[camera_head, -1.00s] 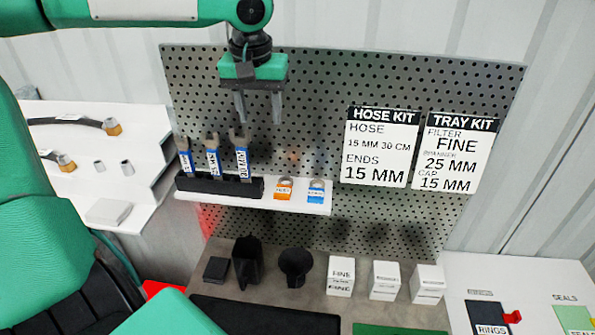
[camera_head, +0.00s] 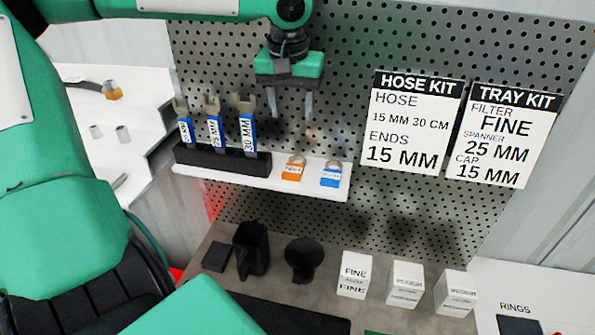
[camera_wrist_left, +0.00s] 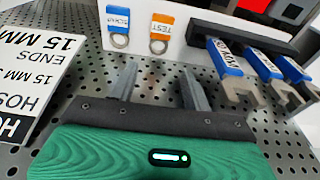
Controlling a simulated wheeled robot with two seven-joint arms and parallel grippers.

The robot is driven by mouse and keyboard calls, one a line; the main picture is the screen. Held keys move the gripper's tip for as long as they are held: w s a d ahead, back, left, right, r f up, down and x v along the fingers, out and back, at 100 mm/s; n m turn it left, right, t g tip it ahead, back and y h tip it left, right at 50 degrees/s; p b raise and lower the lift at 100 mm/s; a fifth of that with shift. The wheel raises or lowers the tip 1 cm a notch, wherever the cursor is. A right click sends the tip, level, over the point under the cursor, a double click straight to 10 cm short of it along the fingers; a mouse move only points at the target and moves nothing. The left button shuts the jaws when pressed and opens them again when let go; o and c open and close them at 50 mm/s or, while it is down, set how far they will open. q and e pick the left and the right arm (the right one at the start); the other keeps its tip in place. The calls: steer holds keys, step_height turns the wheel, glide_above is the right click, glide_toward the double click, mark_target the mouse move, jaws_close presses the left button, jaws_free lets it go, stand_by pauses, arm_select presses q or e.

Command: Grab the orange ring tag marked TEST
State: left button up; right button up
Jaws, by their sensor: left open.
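The orange ring tag marked TEST (camera_head: 292,172) lies on the small white shelf, its metal ring toward the pegboard. It also shows in the left wrist view (camera_wrist_left: 161,30), upside down, ahead of the fingers. A blue ring tag (camera_head: 331,177) lies just right of it in the head view. My left gripper (camera_head: 291,117) is open and empty, pointing down in front of the pegboard, above the TEST tag and apart from it. Its two fingers also show in the left wrist view (camera_wrist_left: 160,88). My right gripper is not in view.
Several blue-handled spanners stand in a black rack (camera_head: 222,163) left of the tags on the shelf (camera_head: 320,190). A HOSE KIT sign (camera_head: 411,125) and a TRAY KIT sign (camera_head: 505,137) hang at the right. White boxes (camera_head: 355,274) and black holders (camera_head: 303,257) stand below.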

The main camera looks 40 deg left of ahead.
arm_select(q)
steer(key=p, duration=0.1)
glide_above(295, 164)
steer(key=f, duration=0.8)
steer(key=shift+s+d, duration=0.1)
steer(key=shift+s, duration=0.2)
steer(key=shift+s+f+p, duration=0.15)
steer(key=shift+f+p, duration=0.4)
steer(key=shift+p, duration=0.05)
step_height(295, 164, down, 3)
steer(key=shift+f+p, duration=0.1)
steer(key=shift+p, duration=0.45)
steer(key=shift+w+f, duration=0.25)
steer(key=shift+f, duration=0.3)
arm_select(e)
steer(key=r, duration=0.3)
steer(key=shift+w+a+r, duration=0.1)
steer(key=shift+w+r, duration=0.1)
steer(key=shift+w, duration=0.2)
arm_select(q)
steer(key=c, duration=0.8)
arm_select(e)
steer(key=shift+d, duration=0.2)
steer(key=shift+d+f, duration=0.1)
